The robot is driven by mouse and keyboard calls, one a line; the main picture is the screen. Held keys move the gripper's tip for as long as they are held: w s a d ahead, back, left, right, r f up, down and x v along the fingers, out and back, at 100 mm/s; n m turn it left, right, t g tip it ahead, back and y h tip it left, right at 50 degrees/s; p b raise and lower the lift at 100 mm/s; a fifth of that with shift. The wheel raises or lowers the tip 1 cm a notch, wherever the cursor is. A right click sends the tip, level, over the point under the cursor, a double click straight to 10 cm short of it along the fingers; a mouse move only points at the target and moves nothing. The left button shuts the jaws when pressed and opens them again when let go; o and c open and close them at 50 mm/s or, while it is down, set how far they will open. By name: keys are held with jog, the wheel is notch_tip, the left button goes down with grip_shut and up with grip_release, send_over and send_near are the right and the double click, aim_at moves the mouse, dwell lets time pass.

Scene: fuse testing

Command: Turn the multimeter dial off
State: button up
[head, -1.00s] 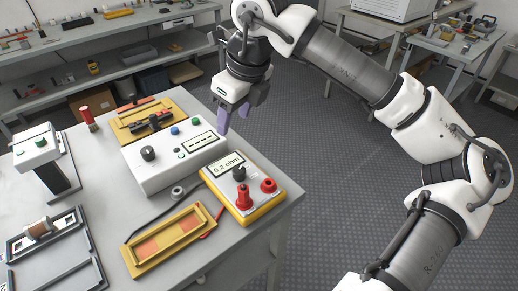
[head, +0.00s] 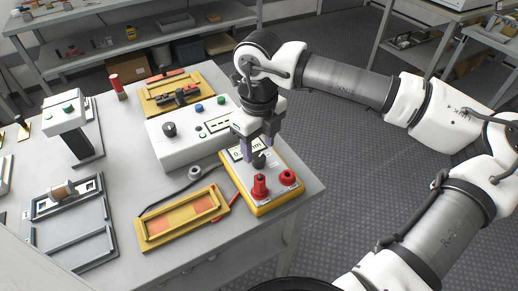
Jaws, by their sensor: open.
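The multimeter (head: 243,187) is a yellow-edged box with a light face, lying near the right edge of the table. Its black dial (head: 260,161) sits in the middle of the face, above two red plugs (head: 260,187). The display (head: 237,151) is partly hidden by my gripper, so its full reading cannot be read. My gripper (head: 259,154) points down over the multimeter, open, with its purple fingers near the dial, one on either side in the picture. I cannot tell whether the fingers touch the dial.
A white instrument box (head: 168,148) with a black knob stands just behind and left of the multimeter. A yellow tray (head: 153,241) lies to the left, with a dark cable beside it. A yellow fixture (head: 149,103) stands at the back. Open floor lies right of the table.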

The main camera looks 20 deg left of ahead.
aim_at(259, 158)
jog(key=shift+f, duration=1.6)
jog(key=c, duration=1)
